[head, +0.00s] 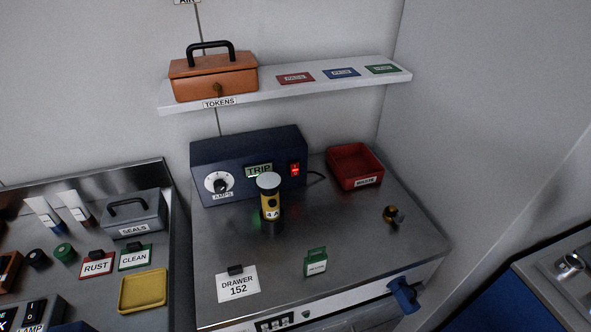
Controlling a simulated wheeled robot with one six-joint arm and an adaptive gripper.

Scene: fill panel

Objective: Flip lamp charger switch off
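A dark blue box (249,166) with a dial marked AMPS (219,184) stands at the back of the metal worktop. Its small display (259,170) reads TRIP. A red rocker switch (295,170) on the box's right side is lit red. I see no label naming the box as the lamp charger. A yellow and black lamp-like cylinder (270,203) marked 4A stands upright in front of the box, with a green glow beside it. My gripper is not in view.
A red tray (355,167) stands right of the box, with a brass-and-black knob (393,214) nearer. A green tag (316,262) and a DRAWER 152 card (238,284) are in front. A shelf (290,91) hangs above, holding an orange case (214,77). A grey SEALS box (134,218) is left.

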